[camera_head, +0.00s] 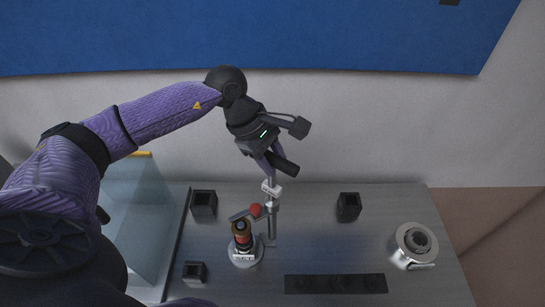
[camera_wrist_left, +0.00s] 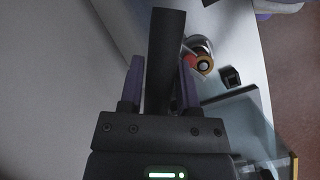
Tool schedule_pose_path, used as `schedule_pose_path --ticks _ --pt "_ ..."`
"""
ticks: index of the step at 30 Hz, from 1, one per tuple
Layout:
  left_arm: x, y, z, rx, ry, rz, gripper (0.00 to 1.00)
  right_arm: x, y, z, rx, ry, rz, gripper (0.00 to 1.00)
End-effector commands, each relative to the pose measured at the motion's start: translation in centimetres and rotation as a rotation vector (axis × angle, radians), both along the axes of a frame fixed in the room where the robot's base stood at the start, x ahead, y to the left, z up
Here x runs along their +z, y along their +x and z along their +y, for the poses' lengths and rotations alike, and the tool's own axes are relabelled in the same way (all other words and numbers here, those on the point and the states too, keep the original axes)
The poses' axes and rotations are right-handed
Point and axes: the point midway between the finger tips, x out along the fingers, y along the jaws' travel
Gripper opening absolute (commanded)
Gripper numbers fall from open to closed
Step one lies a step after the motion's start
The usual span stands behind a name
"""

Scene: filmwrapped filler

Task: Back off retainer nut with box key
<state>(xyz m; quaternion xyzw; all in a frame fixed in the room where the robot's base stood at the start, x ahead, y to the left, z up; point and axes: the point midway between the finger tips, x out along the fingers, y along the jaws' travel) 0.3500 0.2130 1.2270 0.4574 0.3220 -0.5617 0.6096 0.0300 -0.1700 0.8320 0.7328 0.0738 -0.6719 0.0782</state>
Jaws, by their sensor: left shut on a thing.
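My left gripper (camera_head: 277,160) is shut on a dark bar (camera_head: 284,165), which seems to be the box key's handle. In the left wrist view the dark bar (camera_wrist_left: 164,55) stands up between the two purple fingers. The gripper is above the back of a small stand with a silver post (camera_head: 271,222), a white-labelled block (camera_head: 271,189) and a red ball (camera_head: 256,210). I cannot tell whether the bar touches the post. A yellow, red and black cylinder (camera_head: 242,233) stands on the stand's round base. The retainer nut cannot be told apart. My right gripper is not in view.
Black square holders (camera_head: 203,204) (camera_head: 348,207) (camera_head: 195,272) stand on the grey table. A silver ring-shaped fixture (camera_head: 415,243) is at right, a flat black strip (camera_head: 335,284) at front. A clear panelled box (camera_head: 140,215) stands left. The table between stand and ring fixture is mostly free.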

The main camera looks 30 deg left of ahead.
Motion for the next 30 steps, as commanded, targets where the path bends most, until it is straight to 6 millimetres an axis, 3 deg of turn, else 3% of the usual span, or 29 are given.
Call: schedule_pose_path --ticks 9,17,24,30 --pt "-0.1 0.0 0.0 0.271 0.000 -0.001 0.00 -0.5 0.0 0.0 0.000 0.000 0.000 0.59" --pt "0.0 0.0 0.0 0.287 0.000 0.000 0.00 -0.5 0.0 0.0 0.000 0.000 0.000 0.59" --pt "-0.1 0.1 0.0 0.510 0.001 -0.003 0.00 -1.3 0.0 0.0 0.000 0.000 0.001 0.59" --pt "0.0 0.1 0.0 0.559 0.000 -0.001 0.00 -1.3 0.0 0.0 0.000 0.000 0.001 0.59"
